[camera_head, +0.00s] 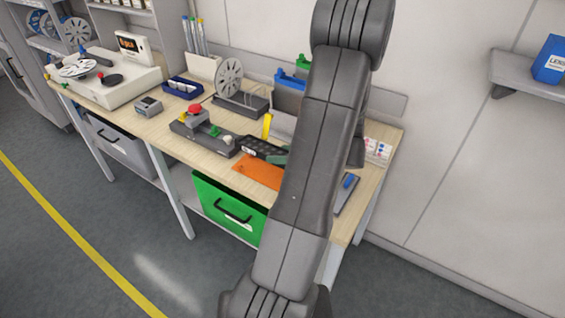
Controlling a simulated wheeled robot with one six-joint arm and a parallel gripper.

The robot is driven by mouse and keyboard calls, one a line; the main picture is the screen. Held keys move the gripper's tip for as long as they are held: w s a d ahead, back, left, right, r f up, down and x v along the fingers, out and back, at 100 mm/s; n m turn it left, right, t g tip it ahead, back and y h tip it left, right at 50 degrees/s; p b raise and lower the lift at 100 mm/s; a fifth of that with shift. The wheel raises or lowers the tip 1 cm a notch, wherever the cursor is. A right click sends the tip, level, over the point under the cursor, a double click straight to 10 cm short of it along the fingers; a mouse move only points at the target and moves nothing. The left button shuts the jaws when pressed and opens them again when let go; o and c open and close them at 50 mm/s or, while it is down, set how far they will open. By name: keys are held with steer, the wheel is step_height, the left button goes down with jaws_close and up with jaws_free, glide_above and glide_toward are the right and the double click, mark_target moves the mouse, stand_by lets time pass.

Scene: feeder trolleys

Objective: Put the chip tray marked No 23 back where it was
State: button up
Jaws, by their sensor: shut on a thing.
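My arm crosses the middle of the view from the bottom up to a joint at the top. It hides the right-hand middle of the bench, and my gripper is not visible behind it. A dark tray-like piece with rows of small pockets (262,148) shows on the bench just left of my arm. Its right end is close to a dark green piece (278,159), partly hidden by the arm. I cannot read any No 23 marking, so I cannot tell whether this is the named chip tray.
An orange mat (258,172) lies at the bench's front. Left of it stands a grey fixture with a red button (194,109), and a reel on a stand (229,78). A green drawer (227,208) hangs below. A blue-topped holder (291,79) stands at the back. Open floor lies left.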

steer(key=shift+n+t+h, duration=0.3)
steer(key=shift+n+t, duration=0.2)
steer(key=shift+n, duration=0.3)
steer(key=shift+w+d+f+b, duration=0.1)
steer(key=shift+w+f+b, duration=0.05)
steer(key=shift+f+b, duration=1.5)
steer(key=shift+w+d+f+b, duration=0.15)
steer(key=shift+f+b, duration=1.2)
steer(key=shift+b, duration=0.55)
steer(key=shift+w+d+f+b, duration=0.1)
steer(key=shift+w+f+b, duration=0.05)
steer(key=shift+f+b, duration=1.5)
steer(key=shift+r, duration=0.2)
steer(key=shift+f+b, duration=0.55)
steer(key=shift+f, duration=0.1)
steer(key=o, duration=1.6)
steer(key=v, duration=1.3)
steer(key=shift+s+d+r, duration=0.2)
steer(key=shift+d+r, duration=0.05)
steer(key=shift+d, duration=0.05)
